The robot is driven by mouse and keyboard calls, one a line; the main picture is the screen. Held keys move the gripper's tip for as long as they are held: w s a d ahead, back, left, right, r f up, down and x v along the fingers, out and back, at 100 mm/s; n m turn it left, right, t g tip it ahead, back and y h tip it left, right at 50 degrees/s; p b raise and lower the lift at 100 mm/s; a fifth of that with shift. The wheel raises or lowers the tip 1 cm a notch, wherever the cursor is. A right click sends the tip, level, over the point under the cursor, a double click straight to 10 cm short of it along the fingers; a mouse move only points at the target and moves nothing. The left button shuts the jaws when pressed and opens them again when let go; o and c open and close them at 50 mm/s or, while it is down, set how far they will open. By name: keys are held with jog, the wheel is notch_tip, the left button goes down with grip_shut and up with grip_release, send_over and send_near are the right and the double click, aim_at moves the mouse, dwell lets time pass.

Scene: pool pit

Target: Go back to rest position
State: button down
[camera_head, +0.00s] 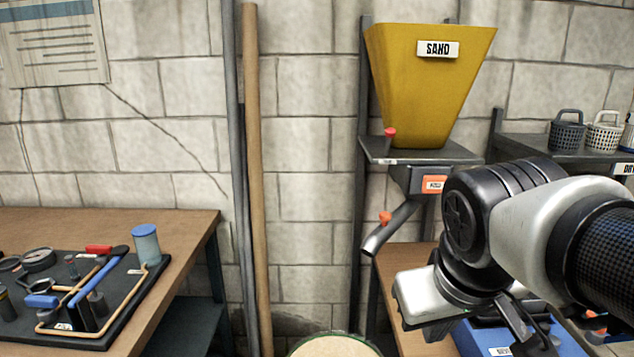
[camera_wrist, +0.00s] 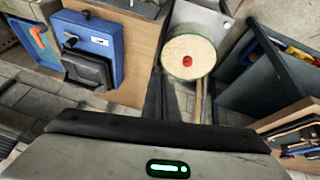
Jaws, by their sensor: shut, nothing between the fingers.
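My arm comes in from the right of the head view. My gripper (camera_wrist: 162,92) is shut and empty, with its dark fingers close together in the wrist view. In the head view its dark fingers are partly visible at the lower right, in front of a blue box (camera_head: 476,340). The gripper points down and holds nothing.
A yellow sand hopper (camera_head: 425,85) stands at the back wall. A round pale-topped container (camera_wrist: 203,42) with a red spot stands below. A left bench (camera_head: 190,232) holds a dark tool tray (camera_head: 125,318). Baskets (camera_head: 567,134) sit on the right shelf. Poles (camera_head: 256,180) lean between.

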jog(key=s+a+f+m+y, duration=0.1)
jog(key=s+a+f, duration=0.1)
jog(key=s, duration=0.2)
notch_tip(320, 180, up, 23)
jog(key=p, duration=2.3)
jog(key=shift+w+d, duration=0.15)
jog(key=shift+w, duration=0.1)
jog(key=c, duration=2.5)
grip_release()
jog(key=shift+f, duration=0.1)
